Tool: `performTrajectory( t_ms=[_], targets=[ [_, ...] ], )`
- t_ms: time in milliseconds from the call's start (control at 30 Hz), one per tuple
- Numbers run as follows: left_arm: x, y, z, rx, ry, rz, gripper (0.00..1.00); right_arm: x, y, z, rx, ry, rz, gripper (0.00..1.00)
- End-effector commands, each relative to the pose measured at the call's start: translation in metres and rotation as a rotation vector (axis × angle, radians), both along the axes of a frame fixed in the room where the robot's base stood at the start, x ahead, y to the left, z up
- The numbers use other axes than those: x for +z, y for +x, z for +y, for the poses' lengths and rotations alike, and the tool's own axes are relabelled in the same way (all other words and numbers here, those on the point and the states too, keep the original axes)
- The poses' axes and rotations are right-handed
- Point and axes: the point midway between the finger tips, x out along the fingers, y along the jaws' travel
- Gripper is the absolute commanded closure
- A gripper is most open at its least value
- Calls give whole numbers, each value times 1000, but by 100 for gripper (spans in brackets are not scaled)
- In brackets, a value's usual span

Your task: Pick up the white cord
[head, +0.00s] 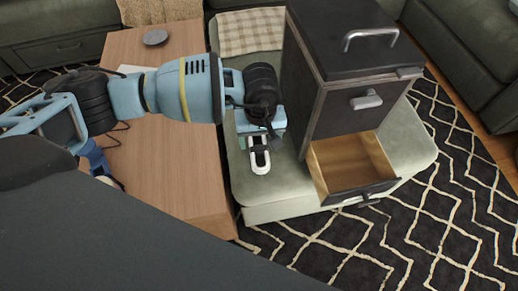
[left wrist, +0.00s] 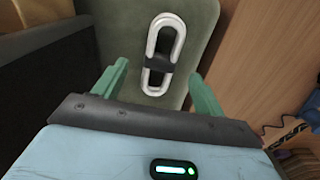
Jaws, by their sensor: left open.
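The white cord (head: 259,158) is a bundled oval loop with a dark band around its middle. It lies on the green cushioned seat (head: 290,187), left of the open drawer. In the left wrist view the cord (left wrist: 152,45) lies beyond the fingertips, roughly between them and a little toward the top. My left gripper (head: 262,140) is above the cushion at the cord's far end. In the left wrist view its two green fingers (left wrist: 158,78) are spread apart with nothing held between them. My right gripper is not in view.
A dark cabinet (head: 310,110) with an open, empty wooden drawer (head: 350,162) stands on the seat close to the right. A wooden table (head: 175,165) is at left, bearing a grey round object (head: 155,37). A checkered cloth (head: 250,32) lies behind.

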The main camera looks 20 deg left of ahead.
Motion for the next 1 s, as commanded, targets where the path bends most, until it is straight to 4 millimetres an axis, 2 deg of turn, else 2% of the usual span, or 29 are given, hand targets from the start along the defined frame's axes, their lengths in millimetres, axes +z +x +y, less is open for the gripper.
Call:
performTrajectory(
  t_ms=[300,400,600,900,1000],
  targets=[
    [-44,-1,2,-1,1,5,29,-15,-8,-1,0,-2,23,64],
    [-49,0,3,0,1,3,29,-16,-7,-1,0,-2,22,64],
    [-49,0,3,-1,0,1,29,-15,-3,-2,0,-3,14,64],
    [-49,0,3,0,0,1,68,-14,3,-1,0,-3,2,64],
    [-48,0,3,0,0,1,78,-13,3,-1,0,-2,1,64]
  ],
)
